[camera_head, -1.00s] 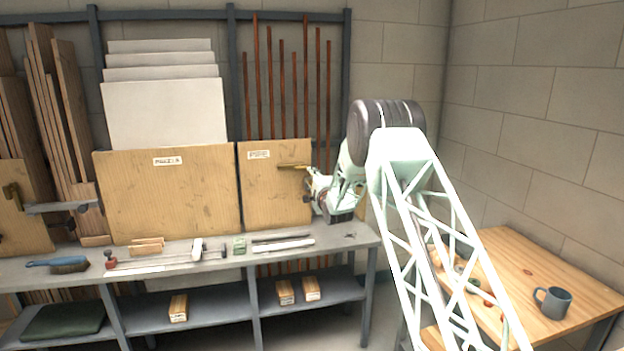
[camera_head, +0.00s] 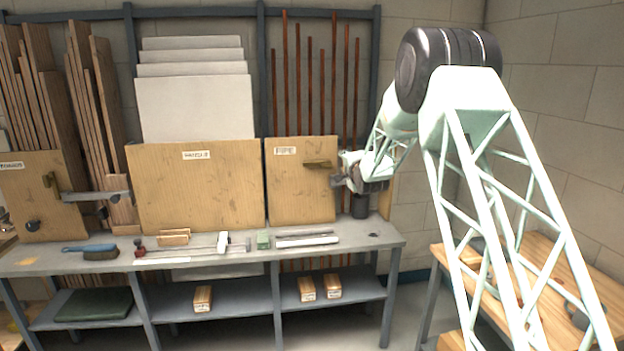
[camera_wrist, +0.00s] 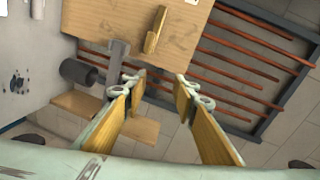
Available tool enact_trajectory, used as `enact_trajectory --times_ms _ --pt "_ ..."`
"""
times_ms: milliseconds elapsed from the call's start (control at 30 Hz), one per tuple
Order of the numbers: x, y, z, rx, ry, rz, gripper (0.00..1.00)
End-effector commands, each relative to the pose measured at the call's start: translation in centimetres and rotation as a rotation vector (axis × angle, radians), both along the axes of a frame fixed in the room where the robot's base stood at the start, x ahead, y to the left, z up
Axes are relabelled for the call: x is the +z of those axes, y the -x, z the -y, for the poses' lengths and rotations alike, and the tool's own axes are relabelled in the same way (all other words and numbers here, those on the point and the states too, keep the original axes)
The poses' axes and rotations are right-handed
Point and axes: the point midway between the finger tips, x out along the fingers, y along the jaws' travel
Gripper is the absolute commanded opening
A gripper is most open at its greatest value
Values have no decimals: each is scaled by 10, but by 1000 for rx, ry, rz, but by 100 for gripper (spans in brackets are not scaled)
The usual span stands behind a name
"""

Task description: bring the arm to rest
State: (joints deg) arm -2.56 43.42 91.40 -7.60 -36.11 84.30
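My gripper (camera_head: 340,179) is in the air above the right end of the grey workbench (camera_head: 215,257), by the right edge of the panel labelled PIPE (camera_head: 291,205). In the wrist view my gripper (camera_wrist: 160,84) has its two fingers apart, with nothing between them. The brass handle (camera_head: 316,164) on the panel is just left of the gripper. The handle (camera_wrist: 155,30) shows beyond the fingertips in the wrist view; the gripper does not hold it.
A dark cylinder (camera_head: 360,206) stands on the bench below my gripper. Copper pipes (camera_head: 310,90) stand behind the panel. A brush (camera_head: 97,252) and several tools lie on the bench. A wooden table (camera_head: 550,335) at right holds a mug (camera_head: 577,316), partly hidden by my arm.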

Motion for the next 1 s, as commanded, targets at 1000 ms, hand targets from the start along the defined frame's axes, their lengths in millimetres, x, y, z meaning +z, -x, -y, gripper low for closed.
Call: enact_trajectory --times_ms 1000 --pt "97 169 37 41 370 -231 26"
